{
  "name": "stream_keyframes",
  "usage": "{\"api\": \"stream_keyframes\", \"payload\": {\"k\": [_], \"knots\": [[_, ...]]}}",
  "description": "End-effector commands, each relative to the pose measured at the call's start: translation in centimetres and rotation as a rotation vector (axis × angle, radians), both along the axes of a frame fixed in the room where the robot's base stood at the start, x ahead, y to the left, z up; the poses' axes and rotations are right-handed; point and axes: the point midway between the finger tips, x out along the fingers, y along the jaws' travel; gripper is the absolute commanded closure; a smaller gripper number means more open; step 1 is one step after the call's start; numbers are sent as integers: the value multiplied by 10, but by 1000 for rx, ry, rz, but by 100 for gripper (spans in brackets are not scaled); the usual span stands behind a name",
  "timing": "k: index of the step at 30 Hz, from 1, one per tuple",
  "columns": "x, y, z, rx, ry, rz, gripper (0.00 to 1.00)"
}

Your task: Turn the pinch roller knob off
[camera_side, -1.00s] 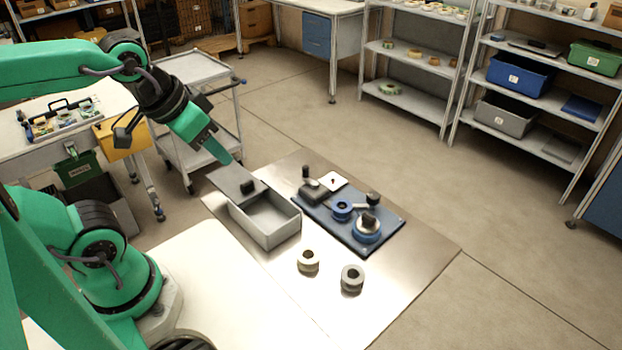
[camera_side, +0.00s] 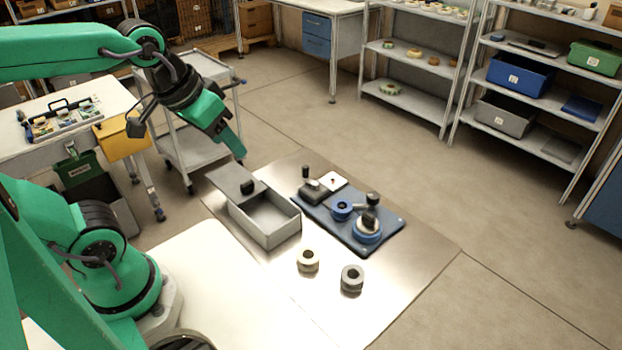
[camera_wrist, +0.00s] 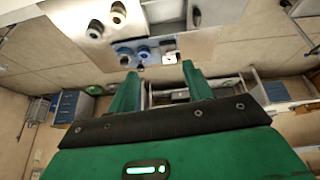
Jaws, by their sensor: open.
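A blue board (camera_side: 387,229) lies on the metal sheet, right of centre in the side view. It carries a blue reel (camera_side: 367,232) with a dark hub, a smaller blue roller (camera_side: 341,209), a black knob (camera_side: 373,199) on an arm, and a dark block with an upright black handle (camera_side: 306,172) beside a white plate (camera_side: 333,181). I cannot tell which part is the pinch roller knob or its setting. My gripper (camera_side: 239,157) hangs in the air left of the board, above and behind the grey box. In the wrist view its fingers (camera_wrist: 160,88) are apart and empty.
The open grey box (camera_side: 268,232) stands left of the board, with its grey lid (camera_side: 222,180) and black lid knob at its far left. A cream roll (camera_side: 308,261) and a grey roll (camera_side: 352,279) stand in front. A trolley (camera_side: 196,140) is behind my gripper.

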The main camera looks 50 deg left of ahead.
Motion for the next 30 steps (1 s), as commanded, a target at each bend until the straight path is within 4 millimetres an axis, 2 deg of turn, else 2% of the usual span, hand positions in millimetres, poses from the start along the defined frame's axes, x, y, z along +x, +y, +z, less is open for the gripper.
{"api": "stream_keyframes", "payload": {"k": [7, 15, 23, 30], "knots": [[41, -8, 10, -71, 65, 133, 49], [90, -20, 12, -140, 136, 297, 49], [139, -34, 1, -193, 202, 460, 49], [182, -49, -19, -227, 263, 614, 49]]}}
